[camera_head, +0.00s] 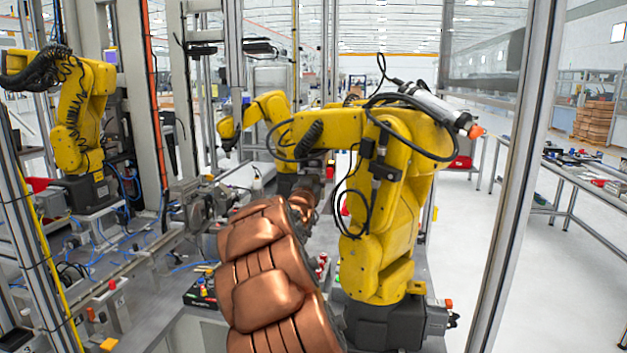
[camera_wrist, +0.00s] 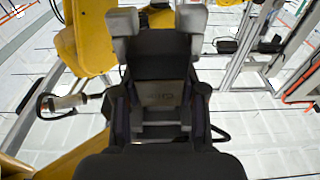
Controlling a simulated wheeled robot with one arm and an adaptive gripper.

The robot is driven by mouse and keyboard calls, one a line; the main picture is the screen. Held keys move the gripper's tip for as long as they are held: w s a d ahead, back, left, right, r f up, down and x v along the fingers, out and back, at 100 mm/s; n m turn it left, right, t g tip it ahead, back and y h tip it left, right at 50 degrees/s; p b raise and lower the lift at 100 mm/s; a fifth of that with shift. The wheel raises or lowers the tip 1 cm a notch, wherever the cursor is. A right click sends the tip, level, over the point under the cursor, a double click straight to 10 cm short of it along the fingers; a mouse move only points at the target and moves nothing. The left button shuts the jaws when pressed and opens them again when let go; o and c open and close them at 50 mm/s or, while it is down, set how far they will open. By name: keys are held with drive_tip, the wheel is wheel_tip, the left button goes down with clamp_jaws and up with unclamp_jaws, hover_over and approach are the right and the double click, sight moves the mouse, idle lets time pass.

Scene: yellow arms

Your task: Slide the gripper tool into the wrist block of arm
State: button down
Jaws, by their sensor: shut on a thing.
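The yellow arm (camera_head: 385,165) stands right of centre in the head view, its forearm reaching left and ending in a dark wrist block (camera_head: 287,180). My copper-coloured arm reaches up from below to that wrist, and my gripper is mostly hidden there. In the wrist view my gripper (camera_wrist: 157,22) has its two grey fingertips either side of a dark block, which seems to be the gripper tool (camera_wrist: 155,58). It is shut on this block. A yellow arm part (camera_wrist: 88,35) is close at the upper left. I cannot tell whether tool and wrist block touch.
Another yellow arm (camera_head: 82,105) stands at the far left. Metal posts (camera_head: 520,150) frame the cell on both sides. A conveyor (camera_head: 150,245) and a small black box with coloured parts (camera_head: 203,290) lie left of my arm. Clear floor shows at right.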

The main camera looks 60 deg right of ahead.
idle(0.3)
drive_tip(key=c, duration=0.6)
unclamp_jaws()
drive_tip(key=shift+a+f, duration=0.1)
drive_tip(key=v, duration=1.2)
